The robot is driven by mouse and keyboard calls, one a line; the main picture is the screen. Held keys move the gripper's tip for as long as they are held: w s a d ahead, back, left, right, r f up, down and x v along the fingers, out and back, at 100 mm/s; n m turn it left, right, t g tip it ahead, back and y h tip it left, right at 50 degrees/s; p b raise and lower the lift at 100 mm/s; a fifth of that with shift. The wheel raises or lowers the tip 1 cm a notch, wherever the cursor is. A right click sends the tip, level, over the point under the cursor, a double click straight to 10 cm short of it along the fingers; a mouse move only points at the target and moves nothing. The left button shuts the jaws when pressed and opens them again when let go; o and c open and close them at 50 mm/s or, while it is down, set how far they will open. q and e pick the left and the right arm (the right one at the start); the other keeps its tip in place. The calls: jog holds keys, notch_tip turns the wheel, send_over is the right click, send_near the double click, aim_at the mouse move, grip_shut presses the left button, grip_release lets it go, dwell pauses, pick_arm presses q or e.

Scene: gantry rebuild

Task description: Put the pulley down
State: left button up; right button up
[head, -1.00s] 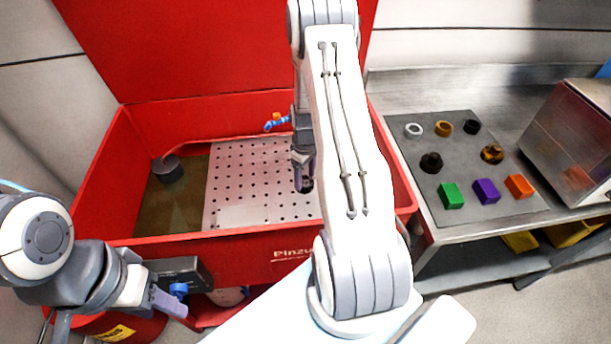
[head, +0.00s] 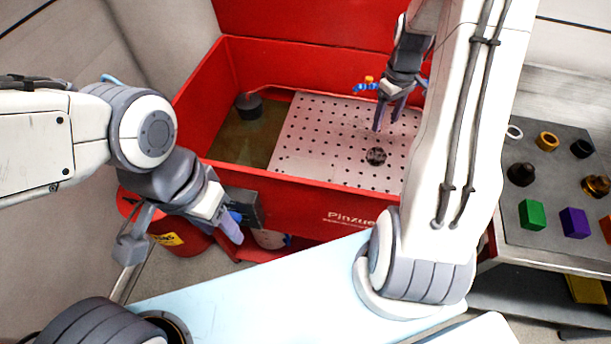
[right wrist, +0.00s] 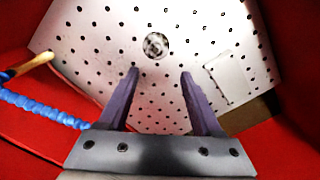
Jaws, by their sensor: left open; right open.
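The pulley (head: 376,156), a small dark round part, lies on the perforated light plate inside the red basin. It also shows in the right wrist view (right wrist: 156,45), beyond the fingertips and apart from them. My right gripper (head: 385,124) is open and empty above the plate, close to the pulley; its two fingers (right wrist: 160,76) show spread in the right wrist view. My left gripper (head: 190,243) is open at the left, outside the basin near its front wall, holding nothing that I can see.
The red basin (head: 290,205) has raised walls around the perforated plate (head: 330,125). A blue hose with an orange end (head: 366,86) is near the right gripper. A dark cylinder (head: 248,105) stands at the basin's left. At right, a grey mat (head: 545,185) holds rings and coloured blocks.

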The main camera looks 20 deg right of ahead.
jog(key=s+a+r+n, duration=0.15)
jog(key=a+r, duration=0.25)
jog(key=a, duration=0.7)
jog(key=s+a+r+n, duration=0.1)
jog(key=s+a+r, duration=0.25)
jog(key=a, duration=0.75)
jog(key=s+a+r+n, duration=0.1)
jog(key=s+a, duration=0.4)
jog(key=s, duration=0.3)
jog(key=s+a+r+n+y, duration=0.1)
jog(key=s+a+r, duration=0.1)
jog(key=s+a, duration=0.4)
jog(key=shift+s+r, duration=0.3)
jog(key=shift+s, duration=0.95)
jog(key=shift+d, duration=0.1)
